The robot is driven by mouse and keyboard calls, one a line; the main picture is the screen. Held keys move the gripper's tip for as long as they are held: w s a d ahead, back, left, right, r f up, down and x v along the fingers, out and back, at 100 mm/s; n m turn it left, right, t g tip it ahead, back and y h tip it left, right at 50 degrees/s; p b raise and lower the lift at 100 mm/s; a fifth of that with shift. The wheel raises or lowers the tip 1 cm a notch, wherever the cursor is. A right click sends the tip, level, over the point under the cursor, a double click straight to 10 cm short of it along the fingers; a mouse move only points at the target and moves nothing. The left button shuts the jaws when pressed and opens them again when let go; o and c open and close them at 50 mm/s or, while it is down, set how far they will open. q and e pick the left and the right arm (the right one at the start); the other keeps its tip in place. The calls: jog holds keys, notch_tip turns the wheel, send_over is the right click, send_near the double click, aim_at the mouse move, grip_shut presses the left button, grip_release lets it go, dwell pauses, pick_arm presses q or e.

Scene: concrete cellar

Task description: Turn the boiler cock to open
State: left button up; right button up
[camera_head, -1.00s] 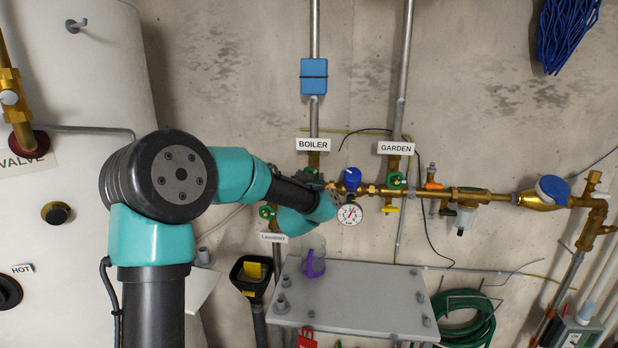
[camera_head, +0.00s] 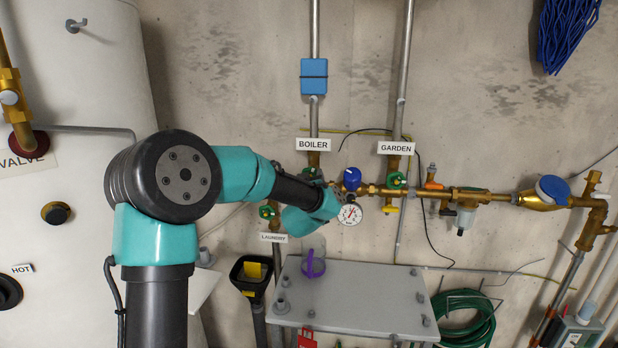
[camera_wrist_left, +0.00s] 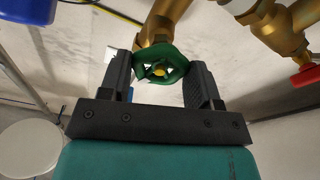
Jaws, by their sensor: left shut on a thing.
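The boiler cock's green handwheel (camera_wrist_left: 160,52) with its yellow hub sits on a brass body in the left wrist view. The fingers of my left gripper (camera_wrist_left: 160,72) stand on both sides of the wheel, and the gripper is shut on it. In the head view, the BOILER label (camera_head: 313,145) hangs on the pipe above this cock. My left arm's wrist covers most of the cock there, so the wheel's turned position cannot be read. My right gripper is not in view.
Right of the cock are a blue cap (camera_head: 351,179), a pressure gauge (camera_head: 350,214) and the GARDEN cock's green handle (camera_head: 397,180). A grey panel (camera_head: 355,297) with a purple-rimmed clear cup (camera_head: 314,264) lies below. The LAUNDRY cock (camera_head: 267,212) is at lower left.

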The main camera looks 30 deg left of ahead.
pick_arm(q)
jog(key=n, duration=0.5)
jog(key=shift+g+y, duration=0.4)
jog(key=shift+n, duration=0.3)
jog(key=shift+d+r+n+g, duration=0.1)
jog(key=shift+n+g, duration=0.3)
jog(key=shift+n, duration=2)
jog(key=n, duration=0.4)
jog(key=shift+n+g, duration=0.3)
